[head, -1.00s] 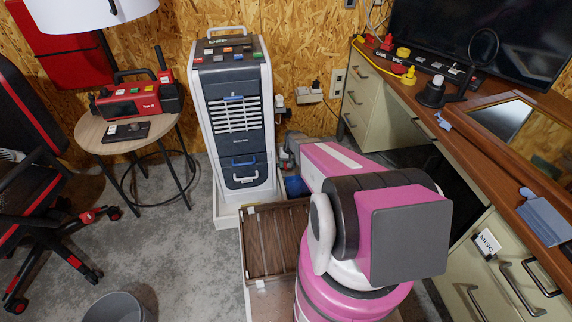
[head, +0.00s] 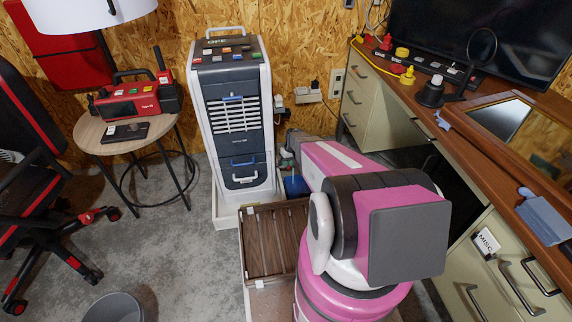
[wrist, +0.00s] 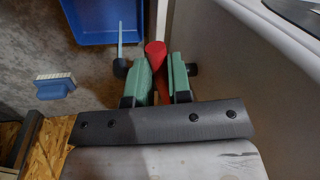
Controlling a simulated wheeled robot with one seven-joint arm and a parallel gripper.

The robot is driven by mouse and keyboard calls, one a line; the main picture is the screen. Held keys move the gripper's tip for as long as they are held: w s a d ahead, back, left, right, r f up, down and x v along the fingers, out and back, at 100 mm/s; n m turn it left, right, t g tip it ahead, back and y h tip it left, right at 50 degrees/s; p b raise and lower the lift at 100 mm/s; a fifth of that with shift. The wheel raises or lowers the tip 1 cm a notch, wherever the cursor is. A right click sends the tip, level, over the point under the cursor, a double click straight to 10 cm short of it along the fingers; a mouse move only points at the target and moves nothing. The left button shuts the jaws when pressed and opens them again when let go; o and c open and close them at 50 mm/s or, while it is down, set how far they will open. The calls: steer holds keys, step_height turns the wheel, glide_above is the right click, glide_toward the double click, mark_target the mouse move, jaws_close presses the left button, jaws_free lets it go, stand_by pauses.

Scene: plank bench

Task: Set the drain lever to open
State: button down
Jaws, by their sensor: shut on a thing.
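The red drain lever (wrist: 156,56) shows in the wrist view between the two green fingers of my gripper (wrist: 165,76). The fingers are shut on it, and its rounded red end sticks out past the fingertips. Its lower part is partly hidden by the fingers. The lever is beside the pale side wall (wrist: 225,50) of the tall grey and white appliance (head: 205,130). In the head view my arm hides the lever, and the fingers are too small to make out there. I cannot tell which position the lever is in.
A blue tray (wrist: 75,38) lies on the floor near the lever, with a blue brush (wrist: 55,88) nearby. A brown slatted panel (head: 262,268) lies in front of the appliance. A round side table (head: 90,135) stands left; the desk (head: 440,135) is on the right.

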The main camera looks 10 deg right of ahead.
steer(key=shift+w+d+n+g+h, duration=0.3)
steer(key=shift+w+d+n, duration=0.45)
steer(key=shift+n, duration=1.75)
steer(key=shift+w+d+n+g+h, duration=0.35)
steer(key=shift+w+n, duration=0.65)
steer(key=shift+n, duration=1.5)
steer(key=shift+w+d+n+g+h, duration=0.15)
steer(key=shift+w+d+n+h, duration=0.5)
steer(key=shift+n, duration=1.85)
steer(key=shift+w, duration=0.3)
steer(key=c, duration=1.1)
jaws_free()
steer(key=shift+o, duration=0.2)
